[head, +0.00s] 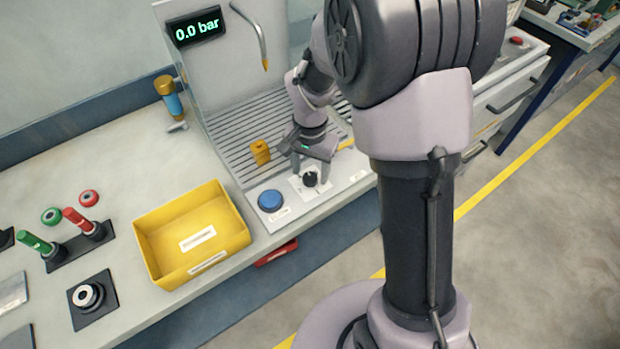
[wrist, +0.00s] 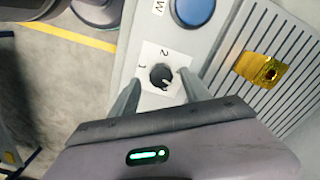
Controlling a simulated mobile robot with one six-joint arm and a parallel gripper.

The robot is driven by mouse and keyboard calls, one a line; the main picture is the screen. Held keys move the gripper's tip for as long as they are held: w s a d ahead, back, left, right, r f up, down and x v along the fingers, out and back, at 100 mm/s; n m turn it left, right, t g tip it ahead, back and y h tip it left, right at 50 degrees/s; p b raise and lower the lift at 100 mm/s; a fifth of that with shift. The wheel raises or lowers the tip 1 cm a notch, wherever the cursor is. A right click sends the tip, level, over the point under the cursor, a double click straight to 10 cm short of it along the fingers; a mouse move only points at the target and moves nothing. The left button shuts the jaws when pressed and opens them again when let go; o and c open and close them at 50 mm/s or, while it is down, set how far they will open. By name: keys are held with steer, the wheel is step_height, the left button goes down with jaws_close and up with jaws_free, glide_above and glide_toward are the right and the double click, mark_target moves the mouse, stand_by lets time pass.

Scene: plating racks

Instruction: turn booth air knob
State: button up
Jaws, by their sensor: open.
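The booth air knob (head: 310,179) is a small black dial on a white plate at the front edge of the wash booth. In the wrist view the knob (wrist: 162,76) has a light pointer mark, and the digits 1 and 2 show on its plate. My gripper (head: 312,172) is over the knob with its fingers pointing down. In the wrist view my gripper (wrist: 158,85) is open, with one finger on each side of the knob and gaps visible. The display (head: 197,27) on the booth reads 0.0 bar.
A blue button (head: 270,200) sits left of the knob. A yellow bin (head: 190,232) is further left on the bench. A bent nozzle (head: 254,35) hangs at the booth's back.

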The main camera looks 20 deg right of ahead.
step_height(320, 180, down, 2)
steer(key=shift+w, duration=0.1)
jaws_close()
